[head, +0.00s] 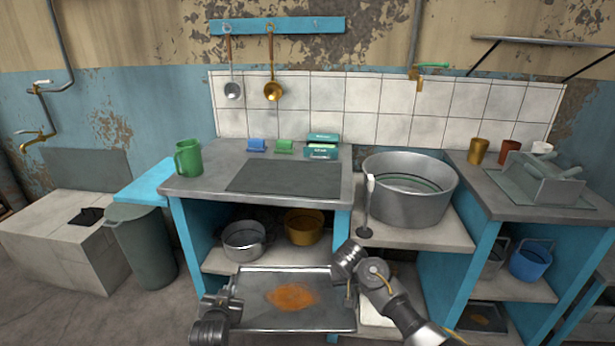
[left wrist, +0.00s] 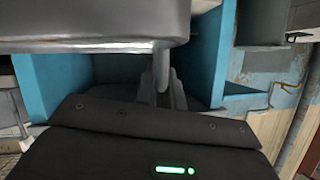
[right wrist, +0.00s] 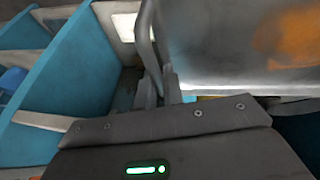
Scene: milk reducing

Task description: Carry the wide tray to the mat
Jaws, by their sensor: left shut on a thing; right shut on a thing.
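The wide tray (head: 255,316) is a grey metal tray with an orange-brown stain in its middle. It is held in front of the counter, below the counter top. My left gripper (head: 232,300) is shut on the tray's left side. My right gripper (head: 352,290) is shut on its right side. The dark grey mat (head: 285,177) lies bare on the counter top.
Green and blue blocks (head: 257,145) and small boxes (head: 322,146) stand behind the mat. A green mug (head: 188,158) stands to its left. Pots (head: 243,240) sit on the shelf below.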

